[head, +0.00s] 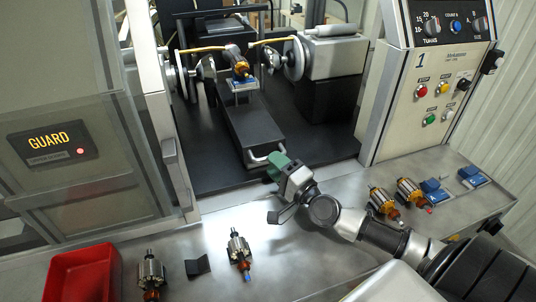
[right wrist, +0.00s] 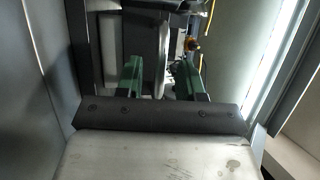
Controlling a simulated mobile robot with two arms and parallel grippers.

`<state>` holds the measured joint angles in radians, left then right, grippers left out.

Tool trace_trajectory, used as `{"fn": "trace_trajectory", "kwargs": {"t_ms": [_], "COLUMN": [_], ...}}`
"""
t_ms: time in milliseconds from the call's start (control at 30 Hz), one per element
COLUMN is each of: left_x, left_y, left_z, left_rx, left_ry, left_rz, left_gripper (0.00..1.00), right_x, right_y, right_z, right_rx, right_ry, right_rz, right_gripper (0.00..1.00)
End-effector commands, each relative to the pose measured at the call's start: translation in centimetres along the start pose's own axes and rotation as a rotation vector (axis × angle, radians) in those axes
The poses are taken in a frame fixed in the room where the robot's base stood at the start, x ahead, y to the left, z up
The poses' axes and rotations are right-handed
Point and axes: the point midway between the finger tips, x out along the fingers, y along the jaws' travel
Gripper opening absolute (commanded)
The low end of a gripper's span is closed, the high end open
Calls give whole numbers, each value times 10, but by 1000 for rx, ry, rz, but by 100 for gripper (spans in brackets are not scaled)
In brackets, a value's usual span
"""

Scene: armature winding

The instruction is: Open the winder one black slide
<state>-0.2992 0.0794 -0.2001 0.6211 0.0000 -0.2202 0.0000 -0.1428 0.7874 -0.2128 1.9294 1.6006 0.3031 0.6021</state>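The black slide (head: 250,122) of winder one is a long dark block running front to back on the machine's dark bed. A pale bar handle (head: 256,161) is at its front end. A copper-wound armature (head: 236,62) sits in a blue holder (head: 243,84) at the slide's back end. My right gripper (head: 278,167) has green fingers at the right end of the handle, overlapping it in the head view. In the right wrist view its fingers (right wrist: 159,80) are apart, with grey and dark machine parts beyond them. Contact with the handle cannot be told. My left gripper is not in view.
A guard panel (head: 55,141) with a red light stands at left, a control panel (head: 440,88) marked 1 at right. The metal bench (head: 330,245) holds armatures (head: 239,250), a red bin (head: 82,274) and blue holders (head: 434,188).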

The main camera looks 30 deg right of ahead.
Motion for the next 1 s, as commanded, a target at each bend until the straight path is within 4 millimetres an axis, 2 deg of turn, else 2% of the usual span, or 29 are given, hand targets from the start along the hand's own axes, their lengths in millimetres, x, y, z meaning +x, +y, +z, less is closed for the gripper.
{"fn": "trace_trajectory", "kwargs": {"t_ms": [33,200,600,833,867,1000], "left_x": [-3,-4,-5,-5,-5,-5], "left_y": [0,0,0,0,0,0], "left_z": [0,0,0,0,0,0], "left_rx": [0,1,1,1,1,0], "left_ry": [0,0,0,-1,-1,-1], "left_rz": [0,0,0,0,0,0], "left_gripper": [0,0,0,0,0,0], "right_x": [9,25,31,30,30,30], "right_y": [-3,-1,0,0,0,0], "right_z": [0,0,0,0,0,0], "right_rx": [0,0,0,0,-1,0], "right_ry": [1,1,0,0,0,0], "right_rz": [-4,-2,0,0,0,0], "right_gripper": [38,38,38,3,0,0]}}
